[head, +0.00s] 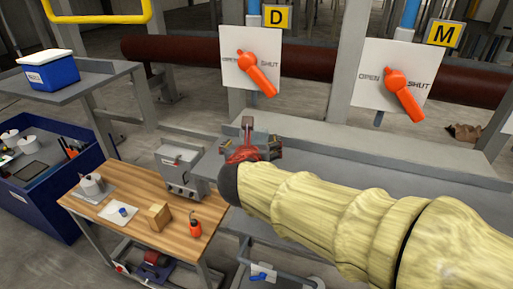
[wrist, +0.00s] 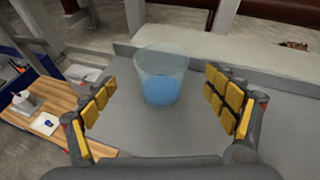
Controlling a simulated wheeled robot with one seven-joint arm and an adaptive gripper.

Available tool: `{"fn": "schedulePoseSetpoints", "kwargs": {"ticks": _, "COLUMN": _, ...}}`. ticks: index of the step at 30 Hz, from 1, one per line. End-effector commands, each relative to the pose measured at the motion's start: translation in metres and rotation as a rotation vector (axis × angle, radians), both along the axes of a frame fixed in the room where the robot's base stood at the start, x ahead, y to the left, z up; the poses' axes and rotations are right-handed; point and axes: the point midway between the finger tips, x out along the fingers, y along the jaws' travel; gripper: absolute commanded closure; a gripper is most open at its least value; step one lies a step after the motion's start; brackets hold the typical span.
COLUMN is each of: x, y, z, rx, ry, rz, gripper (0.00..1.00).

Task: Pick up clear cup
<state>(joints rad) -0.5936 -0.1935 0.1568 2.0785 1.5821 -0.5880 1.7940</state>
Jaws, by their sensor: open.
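The clear cup (wrist: 162,62) stands upright on a grey metal surface (wrist: 180,132) in the wrist view, with blue liquid in its lower part. My gripper (wrist: 160,95) is open, with yellow pads left and right of the cup and a gap on each side. The cup appears beyond or between the fingertips; I cannot tell how deep between them it is. In the head view my gripper (head: 250,146) is over the grey surface, and the cup is mostly hidden behind it.
Two orange valve handles (head: 257,74) (head: 403,95) on white plates stand behind the surface. A grey box (head: 181,171) is left of my gripper. A wooden bench (head: 137,205) holds a small block and an orange bottle. The surface right of the cup is clear.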

Motion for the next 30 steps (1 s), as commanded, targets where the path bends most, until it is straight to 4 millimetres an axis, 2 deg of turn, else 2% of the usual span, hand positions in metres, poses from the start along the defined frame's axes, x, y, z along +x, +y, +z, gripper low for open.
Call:
{"fn": "schedulePoseSetpoints", "kwargs": {"ticks": 11, "x": 0.031, "y": -0.002, "z": -0.015, "rx": 0.009, "ry": 0.001, "rz": -0.003, "gripper": 0.14}}
{"fn": "schedulePoseSetpoints", "kwargs": {"ticks": 19, "x": 0.064, "y": -0.004, "z": -0.031, "rx": 0.009, "ry": 0.0, "rz": -0.003, "gripper": 0.14}}
{"fn": "schedulePoseSetpoints", "kwargs": {"ticks": 29, "x": 0.07, "y": -0.004, "z": -0.034, "rx": 0.009, "ry": -0.001, "rz": -0.001, "gripper": 0.14}}
{"fn": "schedulePoseSetpoints", "kwargs": {"ticks": 30, "x": 0.07, "y": -0.004, "z": -0.034, "rx": 0.009, "ry": -0.001, "rz": -0.001, "gripper": 0.16}}
